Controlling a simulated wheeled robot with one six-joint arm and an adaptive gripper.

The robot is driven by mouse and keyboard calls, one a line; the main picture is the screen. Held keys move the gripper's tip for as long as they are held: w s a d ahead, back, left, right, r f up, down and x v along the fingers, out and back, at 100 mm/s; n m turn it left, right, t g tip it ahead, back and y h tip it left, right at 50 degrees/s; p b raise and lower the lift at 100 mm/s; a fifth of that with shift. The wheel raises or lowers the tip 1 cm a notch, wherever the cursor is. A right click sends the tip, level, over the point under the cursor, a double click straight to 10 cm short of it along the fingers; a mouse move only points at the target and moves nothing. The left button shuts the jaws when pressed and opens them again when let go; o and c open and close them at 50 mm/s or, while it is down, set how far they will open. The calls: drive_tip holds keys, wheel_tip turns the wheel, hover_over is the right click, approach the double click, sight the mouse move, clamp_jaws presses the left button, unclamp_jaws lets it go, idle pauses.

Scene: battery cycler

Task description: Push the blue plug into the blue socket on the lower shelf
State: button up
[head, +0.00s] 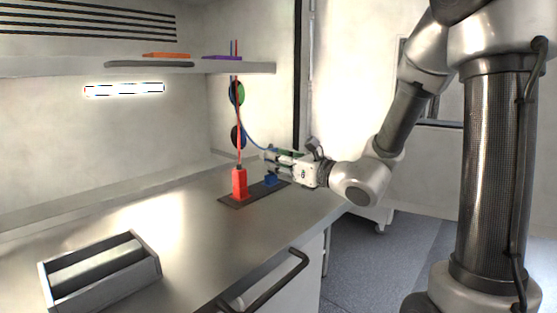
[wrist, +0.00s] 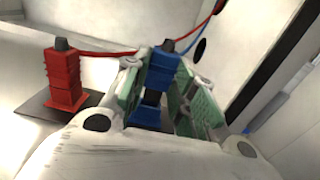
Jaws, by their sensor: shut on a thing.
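My gripper (head: 272,160) is over the far right end of the counter, its green pads shut on the blue plug (wrist: 163,66). The plug is upright in the wrist view, with a blue cable running from its top. The blue socket (head: 270,180) stands on a dark base plate (head: 237,202) below my gripper. It also shows in the wrist view (wrist: 147,115), directly under the plug. A dark band shows between plug and socket; I cannot tell whether they touch. In the head view my gripper hides the plug.
A red plug stack (head: 239,184) with a red cable stands on the same plate, left of my gripper. A grey open tray (head: 100,270) is at the counter's front left. An upper shelf (head: 240,68) carries orange and purple pieces. The middle of the counter is clear.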

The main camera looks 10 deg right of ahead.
drive_tip(key=shift+s+f, duration=0.1)
drive_tip(key=shift+f, duration=1.3)
idle(1.6)
drive_tip(key=o, duration=1.1)
drive_tip(key=shift+r, duration=0.15)
